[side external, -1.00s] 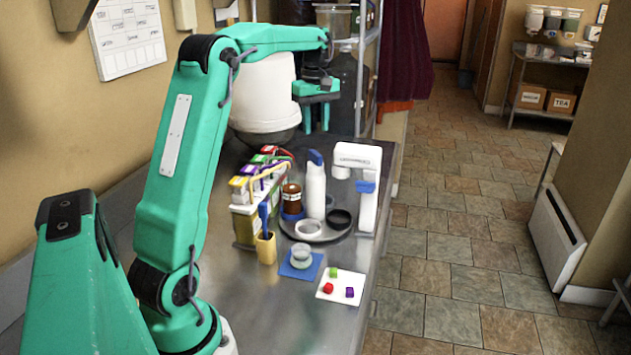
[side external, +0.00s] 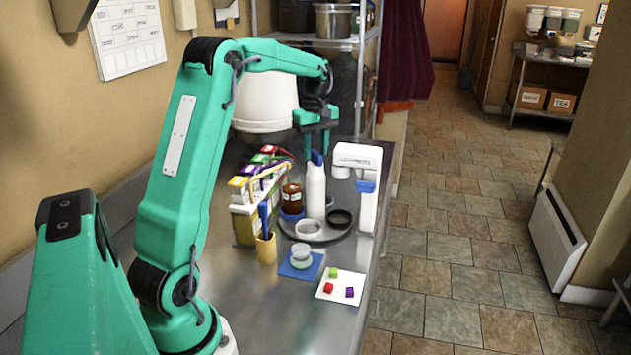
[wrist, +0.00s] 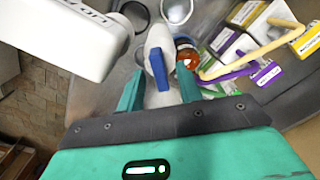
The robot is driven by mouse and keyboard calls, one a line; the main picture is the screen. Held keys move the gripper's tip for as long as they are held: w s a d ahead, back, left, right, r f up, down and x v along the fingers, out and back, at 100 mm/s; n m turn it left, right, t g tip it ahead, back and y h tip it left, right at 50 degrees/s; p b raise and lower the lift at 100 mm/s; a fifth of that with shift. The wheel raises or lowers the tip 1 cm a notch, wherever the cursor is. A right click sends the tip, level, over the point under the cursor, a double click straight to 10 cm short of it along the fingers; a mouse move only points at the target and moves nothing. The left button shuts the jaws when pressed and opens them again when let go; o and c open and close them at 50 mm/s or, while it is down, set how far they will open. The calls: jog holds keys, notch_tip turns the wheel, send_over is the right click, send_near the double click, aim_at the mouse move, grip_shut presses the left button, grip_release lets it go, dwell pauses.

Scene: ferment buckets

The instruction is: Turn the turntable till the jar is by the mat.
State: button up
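The turntable (side external: 328,240) is a dark round tray on the steel counter. On it stand a brown jar (side external: 291,197) with a pale label at its left, a white bottle (side external: 316,192) with a blue top, a white ring (side external: 307,228) and a black ring (side external: 340,219). The blue mat (side external: 301,267) lies in front of the turntable, with a small clear lidded container on it. My gripper (side external: 318,153) is open at the height of the bottle's top. In the wrist view the bottle's blue top (wrist: 158,70) shows between my fingers (wrist: 160,92); contact is unclear. The jar (wrist: 187,57) is beside the right finger.
A white device (side external: 366,190) stands close right of the turntable. Labelled cartons (side external: 245,215) and a yellow bent tube are at the left. A yellow cup (side external: 266,249) stands left of the mat. A white card (side external: 341,285) with coloured cubes lies in front.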

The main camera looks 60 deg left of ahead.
jog(key=shift+f, duration=0.4)
grip_shut()
